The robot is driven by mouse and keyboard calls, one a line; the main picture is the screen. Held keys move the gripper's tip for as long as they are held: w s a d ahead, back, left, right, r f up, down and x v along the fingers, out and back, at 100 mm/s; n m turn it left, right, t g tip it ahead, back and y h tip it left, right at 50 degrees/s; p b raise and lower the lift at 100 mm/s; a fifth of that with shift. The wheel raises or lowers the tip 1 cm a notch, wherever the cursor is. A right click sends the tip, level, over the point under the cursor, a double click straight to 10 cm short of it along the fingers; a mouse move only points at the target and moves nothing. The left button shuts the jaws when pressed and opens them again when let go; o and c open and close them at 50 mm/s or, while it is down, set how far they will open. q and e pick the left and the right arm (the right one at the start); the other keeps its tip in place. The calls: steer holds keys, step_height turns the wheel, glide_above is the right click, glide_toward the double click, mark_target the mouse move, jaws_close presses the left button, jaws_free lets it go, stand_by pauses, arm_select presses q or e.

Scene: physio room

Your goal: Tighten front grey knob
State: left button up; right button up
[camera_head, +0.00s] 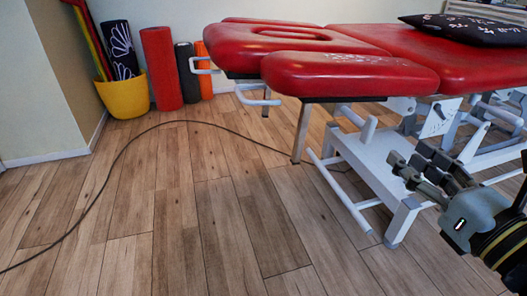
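The red treatment table (350,75) stands at the upper right on a white metal frame (375,165). A light grey cylinder (368,130) sticks up from the frame under the front cushion; I cannot tell whether it is the front grey knob. A white plate with a small dark lever (437,117) is to its right. My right gripper (410,158) comes in from the lower right and appears in front of the frame's right part, hiding some of it. It seems empty, but its finger gap is unclear. My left gripper is not in view.
A black cable (120,155) curves across the wooden floor to the table. A yellow bucket (124,95) and red, black and orange rolls (161,70) stand by the back wall. A dark patterned cushion (470,28) lies on the table. The left floor is otherwise clear.

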mark_target(372, 132)
steer(key=x, duration=0.7)
steer(key=f+p+x, duration=0.1)
steer(key=x, duration=0.3)
steer(key=shift+d, duration=0.1)
jaws_close()
